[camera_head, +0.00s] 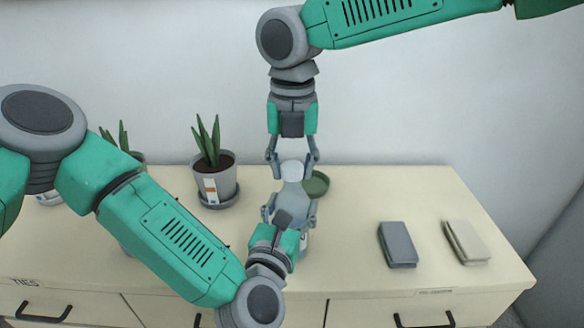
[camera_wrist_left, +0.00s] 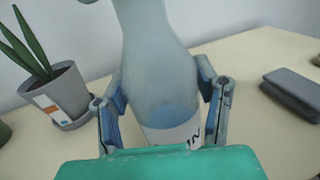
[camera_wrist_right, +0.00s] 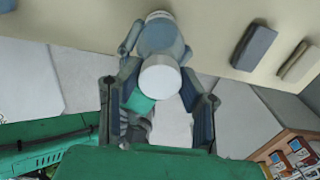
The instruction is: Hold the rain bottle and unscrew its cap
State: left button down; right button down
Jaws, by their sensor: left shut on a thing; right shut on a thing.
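The rain bottle (camera_wrist_left: 155,62) is a translucent blue-grey bottle with a white label (camera_wrist_left: 172,136), part of whose lettering shows in the left wrist view. It stands on the cabinet top, its lower part mostly hidden in the head view. My left gripper (camera_head: 290,212) is shut around the bottle's body, one finger on each side. The white cap (camera_wrist_right: 160,76) is on the bottle's top and also shows in the head view (camera_head: 292,170). My right gripper (camera_head: 293,163) comes down from above and is shut on the cap, its fingers at either side.
A potted plant (camera_head: 214,180) stands left of the bottle, with another plant partly behind my left arm. A dark green round dish (camera_head: 316,184) lies close behind the bottle. A grey book (camera_head: 397,245) and a beige book (camera_head: 466,242) lie right. The cabinet top (camera_head: 350,265) is clear between.

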aim_at(292, 166)
jog(key=shift+r, duration=0.8)
jog(key=shift+r, duration=2)
pick_arm(q)
jog(key=shift+c, duration=2.4)
grip_release()
